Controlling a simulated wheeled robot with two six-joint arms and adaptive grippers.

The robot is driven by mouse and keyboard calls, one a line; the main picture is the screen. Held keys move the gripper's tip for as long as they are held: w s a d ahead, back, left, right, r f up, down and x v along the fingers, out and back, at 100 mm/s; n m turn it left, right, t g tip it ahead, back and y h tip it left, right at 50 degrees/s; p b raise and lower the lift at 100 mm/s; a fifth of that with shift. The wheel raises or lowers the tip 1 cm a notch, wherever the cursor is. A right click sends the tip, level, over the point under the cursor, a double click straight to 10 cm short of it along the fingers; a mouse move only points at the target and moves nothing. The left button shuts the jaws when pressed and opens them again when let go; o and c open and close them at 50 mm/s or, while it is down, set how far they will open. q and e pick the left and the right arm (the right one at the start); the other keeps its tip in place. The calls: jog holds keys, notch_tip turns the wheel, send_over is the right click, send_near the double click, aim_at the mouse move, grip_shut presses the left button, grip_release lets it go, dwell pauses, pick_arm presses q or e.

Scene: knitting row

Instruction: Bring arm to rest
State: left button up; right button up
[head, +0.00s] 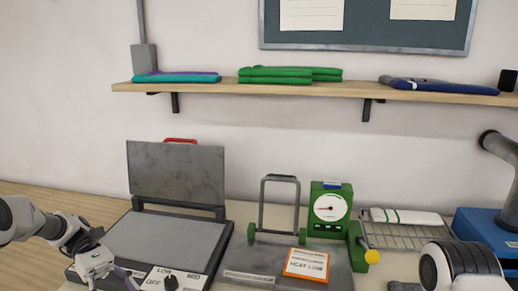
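My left gripper (110,272) is at the lower left, over the front left corner of an open flat press (165,245). Its fingers run toward the bottom edge and are small and partly cut off, so I cannot tell whether they are open. A small purple bit (136,275) shows beside the fingers; I cannot tell what it is. Only a rounded white and black link of my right arm shows at the lower right; the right gripper is out of the picture.
The press has a raised grey lid (176,172) and a dial (171,283). Right of it stand a green gauge (329,208), an orange-edged sign (306,264), a wire rack (405,236) with a white-green folded piece (405,216), and a blue machine (484,226). A shelf (210,89) holds folded knits (290,75).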

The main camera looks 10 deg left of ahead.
pick_arm(q)
jog(key=s+d+f+m+g+y+b, duration=0.1)
jog(key=s+d+f+y, duration=0.1)
jog(key=s+d+f, duration=0.35)
jog(key=s+d+f+g+y+b, duration=0.1)
jog(key=s+d+f+g, duration=0.1)
jog(key=s+f, duration=0.55)
jog(key=s+d+f+m+g+y+b, duration=0.15)
jog(key=s+d+f, duration=0.25)
jog(key=f, duration=0.5)
jog(key=s+f+m+t+y+b, duration=0.25)
jog(key=s+f+m+y, duration=0.35)
jog(key=s+f, duration=0.55)
jog(key=w+m+t, duration=0.1)
jog(key=t, duration=0.2)
jog(key=w+a+m+t+y, duration=0.1)
jog(key=w+m+t, duration=0.1)
jog(key=t, duration=0.1)
jog(key=w+m+t+p, duration=0.1)
jog(key=m+t, duration=0.1)
jog(key=t, duration=0.1)
jog(key=shift+w+a+r+y, duration=0.1)
jog(key=shift+w+a+y, duration=0.1)
jog(key=shift+w+y, duration=0.15)
